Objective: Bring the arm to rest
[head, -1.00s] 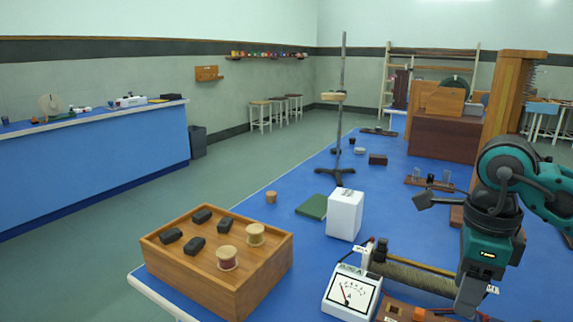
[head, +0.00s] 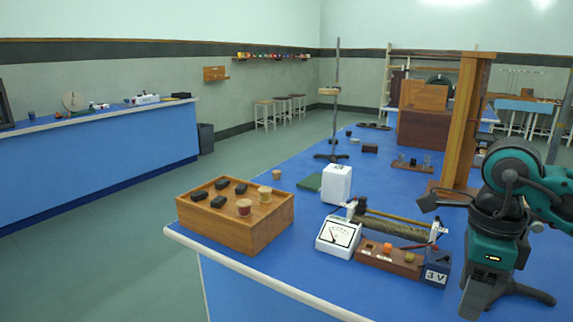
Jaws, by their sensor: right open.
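My right gripper (head: 450,256) is dark with a teal wrist at the right of the head view. Its dark fingers are spread apart and I see nothing between them. It shows in front of the blue bench (head: 300,270), right of a resistance coil (head: 395,223) and overlapping the bench in the picture. How high it is above the top I cannot tell. The teal arm bends in from the right edge. My left gripper is out of view.
On the bench are a wooden box (head: 265,234) with black blocks and spools, a meter (head: 338,238), a white box (head: 336,184) and a 3 V battery box (head: 436,271). A wooden post (head: 465,120) rises behind my arm. Floor (head: 100,270) is free at left.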

